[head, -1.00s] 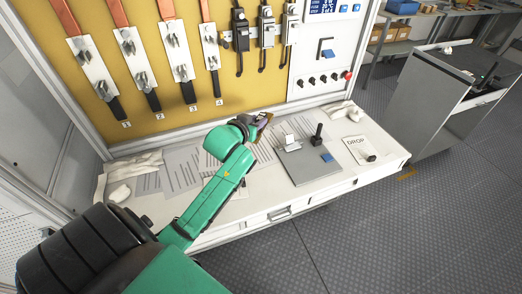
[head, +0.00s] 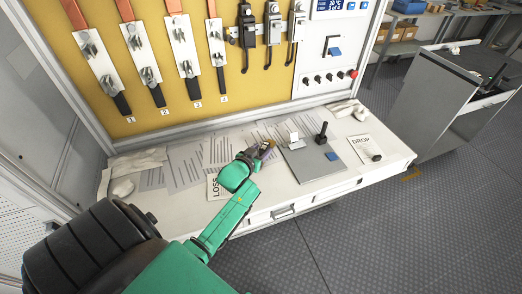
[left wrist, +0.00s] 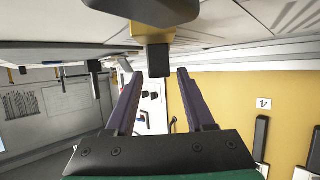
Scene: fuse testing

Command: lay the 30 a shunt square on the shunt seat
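The shunt, a small brass and dark block (head: 268,145), is at the tip of my left gripper (head: 262,150), above the workbench by the left edge of a grey plate. In the left wrist view the shunt (left wrist: 153,33) sits at the fingertips (left wrist: 158,72), with its dark end between them. It has moved along with the gripper, so I take it as held, though thin gaps show beside the fingers. The grey plate (head: 317,168) carries an upright white piece, a black post and a blue part. I cannot tell which part is the shunt seat. My right gripper is out of view.
A DROP card (head: 362,143) lies right of the plate, a LOSS card (head: 213,188) left of it. Paper sheets (head: 187,165) and white cloth (head: 135,163) cover the left of the bench. The yellow panel (head: 160,122) with switches stands behind.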

